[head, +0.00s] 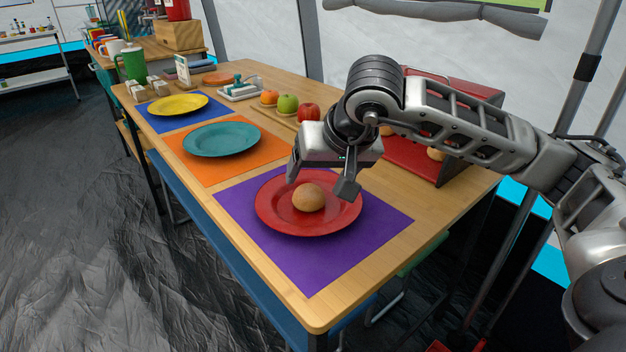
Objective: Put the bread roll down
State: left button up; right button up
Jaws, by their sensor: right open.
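The round brown bread roll (308,198) rests on the red plate (276,220), near its middle. The plate lies on a purple mat (312,262) at the near end of the wooden table. My right gripper (319,187) is open, its two fingers apart just above and behind the roll. I cannot tell whether a finger touches the roll. My left gripper is not in the head view.
A teal plate (221,139) on an orange mat and a yellow plate (178,104) on a blue mat lie farther along the table. A green apple (287,104) and a red apple (308,113) sit behind. A red box-like rack (412,160) with rolls stands behind my right arm.

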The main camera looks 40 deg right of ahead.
jog(key=v, duration=0.5)
jog(key=shift+p, duration=0.35)
